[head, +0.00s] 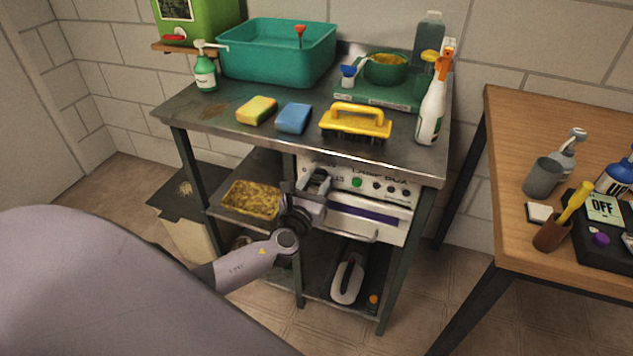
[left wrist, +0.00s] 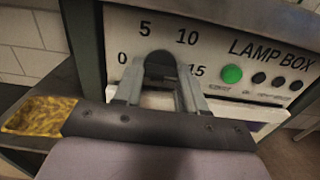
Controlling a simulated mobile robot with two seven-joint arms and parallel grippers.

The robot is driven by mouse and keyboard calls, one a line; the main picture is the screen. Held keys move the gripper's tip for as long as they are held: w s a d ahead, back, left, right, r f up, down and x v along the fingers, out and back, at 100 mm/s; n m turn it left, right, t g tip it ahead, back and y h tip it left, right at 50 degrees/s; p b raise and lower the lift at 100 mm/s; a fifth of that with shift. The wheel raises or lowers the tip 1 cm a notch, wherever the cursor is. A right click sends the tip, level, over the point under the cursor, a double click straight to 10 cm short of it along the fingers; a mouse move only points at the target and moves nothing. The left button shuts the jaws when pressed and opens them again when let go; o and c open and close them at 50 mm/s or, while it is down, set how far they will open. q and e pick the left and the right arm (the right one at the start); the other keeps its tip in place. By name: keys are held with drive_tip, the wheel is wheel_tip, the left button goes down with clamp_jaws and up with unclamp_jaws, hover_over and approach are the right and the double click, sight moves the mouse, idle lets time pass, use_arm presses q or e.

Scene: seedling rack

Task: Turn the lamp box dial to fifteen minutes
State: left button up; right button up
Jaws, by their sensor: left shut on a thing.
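The white lamp box (head: 391,200) sits under the metal bench top. In the left wrist view its panel (left wrist: 216,50) reads "LAMP BOX", with the marks 0, 5, 10 and 15 around a dark dial (left wrist: 160,62) and a green button (left wrist: 231,74) to the right. My left gripper (head: 317,182) is at the left part of the panel. In the left wrist view its fingers (left wrist: 160,82) are shut on the dial, one on each side. The fingers hide part of the dial, and I cannot tell which mark it points to. My right gripper is not in view.
The metal bench (head: 230,125) bears a teal tub (head: 270,60), sponges, a yellow-handled brush (head: 355,122) and a spray bottle (head: 431,112). A yellowish tray (head: 250,198) sits on the shelf left of the lamp box. A wooden table (head: 520,120) stands at right.

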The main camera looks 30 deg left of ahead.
use_arm(q)
drive_tip(key=shift+f, duration=0.1)
idle(0.3)
drive_tip(key=o, duration=1.1)
drive_tip(key=shift+c, duration=0.2)
drive_tip(key=v, duration=0.7)
drive_tip(key=shift+p, duration=0.3)
drive_tip(key=shift+s, duration=0.1)
